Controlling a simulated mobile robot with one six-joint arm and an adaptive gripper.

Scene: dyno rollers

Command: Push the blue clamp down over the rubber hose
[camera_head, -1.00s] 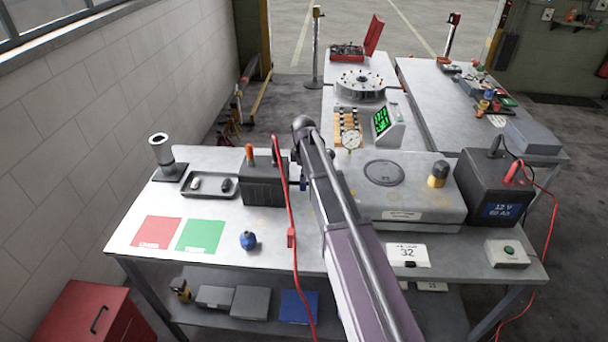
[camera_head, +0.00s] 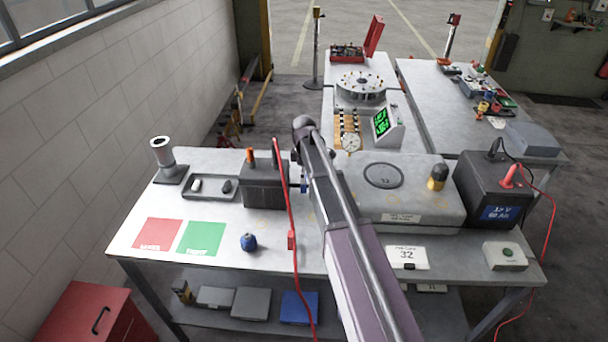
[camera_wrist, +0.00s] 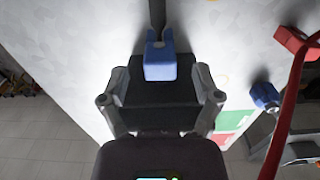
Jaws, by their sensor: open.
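The blue clamp (camera_wrist: 161,68) is in the wrist view, a small block with two prongs pointing up the picture. It lies just ahead of and between the fingers of my gripper (camera_wrist: 160,82), which are spread apart. I cannot tell whether either finger touches it. A dark rubber hose (camera_wrist: 157,14) comes down from the top edge to the gap between the prongs; how far the prongs straddle it is unclear. In the head view only a small blue bit of the clamp (camera_head: 304,187) shows beside my arm, and my arm hides the fingers.
A red cable (camera_head: 289,205) hangs over the bench (camera_head: 320,258) left of my arm. It also runs down the right of the wrist view (camera_wrist: 296,85). A dark box (camera_head: 264,186), a round blue object (camera_head: 248,242) and a grey unit (camera_head: 430,200) stand nearby.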

